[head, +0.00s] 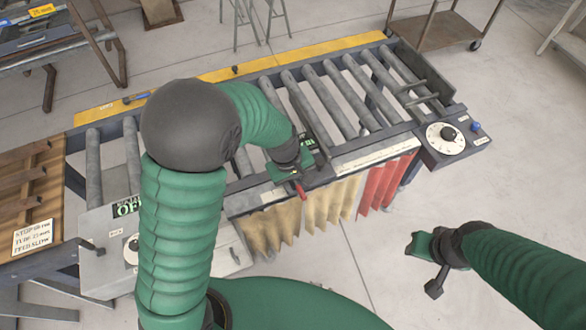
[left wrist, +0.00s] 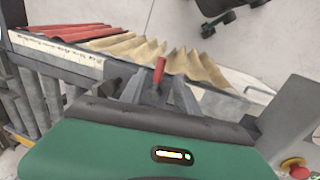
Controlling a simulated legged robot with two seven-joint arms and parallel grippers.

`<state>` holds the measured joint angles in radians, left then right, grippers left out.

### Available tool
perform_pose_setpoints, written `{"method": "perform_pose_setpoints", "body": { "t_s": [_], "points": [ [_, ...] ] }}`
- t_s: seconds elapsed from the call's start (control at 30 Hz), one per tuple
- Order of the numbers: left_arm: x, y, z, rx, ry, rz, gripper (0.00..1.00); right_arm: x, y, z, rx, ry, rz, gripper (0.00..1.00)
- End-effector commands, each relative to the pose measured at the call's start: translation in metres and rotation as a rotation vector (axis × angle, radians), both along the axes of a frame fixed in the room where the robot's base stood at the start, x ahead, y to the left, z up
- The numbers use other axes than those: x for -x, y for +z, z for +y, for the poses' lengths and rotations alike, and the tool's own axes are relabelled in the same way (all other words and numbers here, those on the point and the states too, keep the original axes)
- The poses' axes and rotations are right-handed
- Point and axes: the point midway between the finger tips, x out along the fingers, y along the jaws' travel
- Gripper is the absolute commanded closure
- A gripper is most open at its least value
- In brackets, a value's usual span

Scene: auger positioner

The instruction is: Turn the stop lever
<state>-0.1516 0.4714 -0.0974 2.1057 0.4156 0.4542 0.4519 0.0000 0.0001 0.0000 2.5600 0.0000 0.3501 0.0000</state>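The stop lever's red handle (head: 299,190) shows at the near edge of the roller conveyor in the head view. My left gripper (head: 288,174) is right at it, above the front rail. In the left wrist view the red handle (left wrist: 159,70) rises between the two grey fingers of my left gripper (left wrist: 155,92). The fingers stand apart, with the lever between them; contact is not clear. The lever's base is hidden by the gripper. My right gripper (head: 428,262) is over bare floor at the right, away from the conveyor; its finger gap is unclear.
The conveyor's rollers (head: 325,95) run behind the lever. Yellow and red strip curtains (head: 380,185) hang below the front rail. A white dial (head: 445,138) with a blue knob (head: 475,126) sits at the right end. A red button (left wrist: 296,171) shows in the left wrist view.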

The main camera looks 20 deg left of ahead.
Motion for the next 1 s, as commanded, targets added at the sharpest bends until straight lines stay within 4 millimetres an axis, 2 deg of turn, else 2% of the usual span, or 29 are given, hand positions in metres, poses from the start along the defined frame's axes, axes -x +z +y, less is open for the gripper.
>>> {"method": "perform_pose_setpoints", "body": {
  "t_s": [0.03,0.2,0.4,0.53,0.9,0.97,1.0],
  "points": [
    [0.000,0.015,0.002,0.001,-0.002,-0.008,0.62,0.000,-0.003,0.000,0.000,0.000,0.000,0.62],
    [0.006,0.062,0.009,0.001,-0.001,-0.007,0.62,0.000,-0.006,0.000,0.000,0.000,0.000,0.62],
    [0.010,0.095,0.014,0.001,0.000,-0.001,0.62,0.000,-0.009,0.000,0.000,0.000,0.000,0.62],
    [0.011,0.101,0.015,-0.001,0.000,0.002,0.62,0.000,-0.009,0.000,0.000,0.000,0.000,0.62],
    [0.012,0.101,0.015,-0.001,0.000,0.001,0.62,0.000,-0.009,0.000,0.000,0.000,0.000,0.62],
    [0.015,0.093,0.017,-0.008,-0.015,-0.002,0.62,0.000,-0.015,0.000,0.000,0.000,0.000,0.62],
    [0.021,0.079,0.021,-0.021,-0.048,-0.009,0.62,0.000,-0.025,0.000,0.000,0.000,-0.001,0.62]
  ]
}}
